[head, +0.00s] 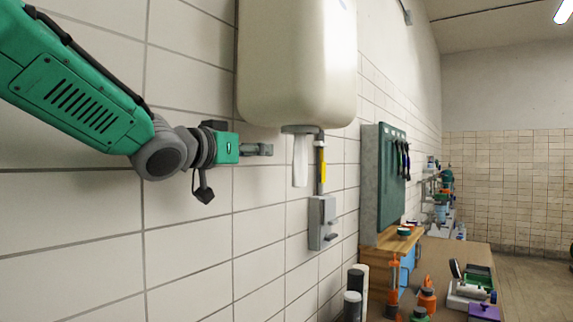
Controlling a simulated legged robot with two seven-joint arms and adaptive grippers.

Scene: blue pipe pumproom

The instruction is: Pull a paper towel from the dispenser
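The white dispenser (297,62) hangs on the tiled wall at the top middle of the head view. A white paper towel (300,162) hangs down below its underside. My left gripper (266,149) is beside the towel, to its left in the picture, with its fingers pointing toward it. A small gap shows between the fingertips and the towel. The fingers are seen from the side and are small, so whether they are open or shut is unclear. My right gripper is not in view.
A grey wall box (322,222) with a pipe and a yellow part (322,165) is just right of the towel. A green tool board (385,180) and a cluttered workbench (440,262) stand farther right. Dark and white cylinders (354,300) stand below.

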